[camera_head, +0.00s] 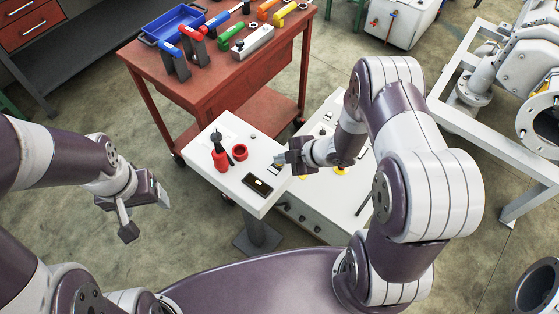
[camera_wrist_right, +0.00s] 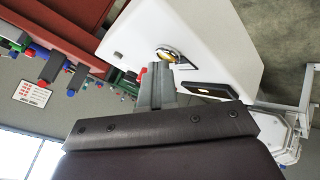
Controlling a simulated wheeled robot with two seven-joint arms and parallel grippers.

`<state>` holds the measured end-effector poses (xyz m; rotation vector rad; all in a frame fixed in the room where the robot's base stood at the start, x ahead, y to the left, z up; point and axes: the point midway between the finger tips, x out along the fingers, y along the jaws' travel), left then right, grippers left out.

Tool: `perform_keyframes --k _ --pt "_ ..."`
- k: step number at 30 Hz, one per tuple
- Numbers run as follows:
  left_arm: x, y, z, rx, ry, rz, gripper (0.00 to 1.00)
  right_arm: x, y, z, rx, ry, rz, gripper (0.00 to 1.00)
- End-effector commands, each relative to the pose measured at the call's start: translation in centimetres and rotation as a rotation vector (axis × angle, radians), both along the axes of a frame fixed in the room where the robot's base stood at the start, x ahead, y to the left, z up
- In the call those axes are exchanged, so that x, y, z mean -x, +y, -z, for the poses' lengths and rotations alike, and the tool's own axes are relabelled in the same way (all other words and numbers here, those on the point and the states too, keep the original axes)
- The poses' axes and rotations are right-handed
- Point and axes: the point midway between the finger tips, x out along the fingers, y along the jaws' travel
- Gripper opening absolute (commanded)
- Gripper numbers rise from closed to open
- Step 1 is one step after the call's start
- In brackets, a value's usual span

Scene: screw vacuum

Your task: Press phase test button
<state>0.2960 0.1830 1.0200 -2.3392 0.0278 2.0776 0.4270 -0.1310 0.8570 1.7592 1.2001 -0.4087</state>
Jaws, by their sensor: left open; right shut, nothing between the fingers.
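A white control panel (camera_head: 236,186) stands on a post in the head view. It carries a red-and-black part (camera_head: 219,155), a red ring (camera_head: 239,152), a small grey knob (camera_head: 253,136) and a dark rectangular display (camera_head: 257,184). My right gripper (camera_head: 281,158) is shut and empty at the panel's right edge. In the right wrist view its fingertips (camera_wrist_right: 155,75) are close to a round metallic button (camera_wrist_right: 171,53) on the white panel; I cannot tell if they touch. No label is readable. My left gripper (camera_head: 146,205) is open and empty, left of the panel.
A red tool table (camera_head: 185,85) with a blue bin (camera_head: 172,24) and several coloured tools stands behind the panel. A lower white cabinet (camera_head: 310,204) is right of the panel, under my right arm. A light metal frame (camera_head: 480,145) stands further right. Floor left is clear.

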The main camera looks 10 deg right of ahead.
Motion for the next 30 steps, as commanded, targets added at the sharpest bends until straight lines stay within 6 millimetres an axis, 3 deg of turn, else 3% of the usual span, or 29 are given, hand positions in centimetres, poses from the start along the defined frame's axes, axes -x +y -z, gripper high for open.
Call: perform_keyframes --k 9,20,30 --pt "0.0 0.0 -1.7 0.0 0.0 0.0 0.71 0.0 0.0 -1.7 0.0 0.001 0.0 0.0" --pt "0.0 0.0 -1.7 0.0 0.0 0.0 0.71 0.0 0.0 -1.7 0.0 0.001 -0.001 0.0" --pt "0.0 0.0 -4.7 0.0 0.0 0.0 0.71 0.0 0.0 -5.0 0.0 0.0 0.0 0.0"
